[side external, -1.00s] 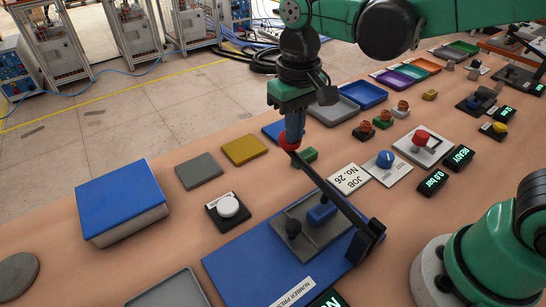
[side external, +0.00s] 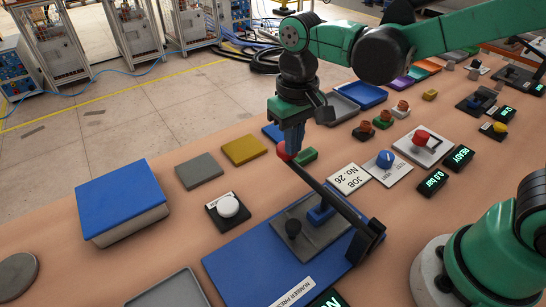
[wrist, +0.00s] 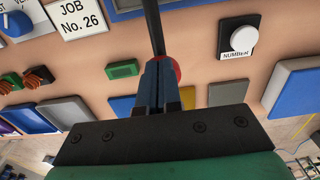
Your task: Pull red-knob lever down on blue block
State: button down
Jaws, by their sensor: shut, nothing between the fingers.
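The number press stands on a blue base plate (side external: 235,262) with a grey platform carrying a small blue block (side external: 321,214). Its black lever (side external: 330,196) slopes up from a hinge at the right to a red knob (side external: 282,152) at its far left end. My gripper (side external: 293,152) is shut and points down at the knob, its fingers overlapping the knob's right side in the side view. In the wrist view, the shut fingers (wrist: 158,75) partly hide the red knob (wrist: 177,72), and the lever (wrist: 153,25) runs up from them. Actual contact is hard to tell.
A white button on a black box (side external: 228,207), a thick blue-topped block (side external: 120,200) and grey and yellow plates lie left of the press. A JOB No. 26 card (side external: 348,178), a blue dial (side external: 385,160) and displays stand to the right.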

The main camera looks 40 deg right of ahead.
notch_tip(320, 180, up, 13)
jog(key=shift+f, duration=0.15)
dwell(0.6)
jog(key=s+d+f+t, duration=0.4)
jog(key=d+f+t, duration=0.3)
jog(key=d+f, duration=0.1)
jog(key=shift+s+f, duration=0.15)
jog(key=shift+f, duration=0.4)
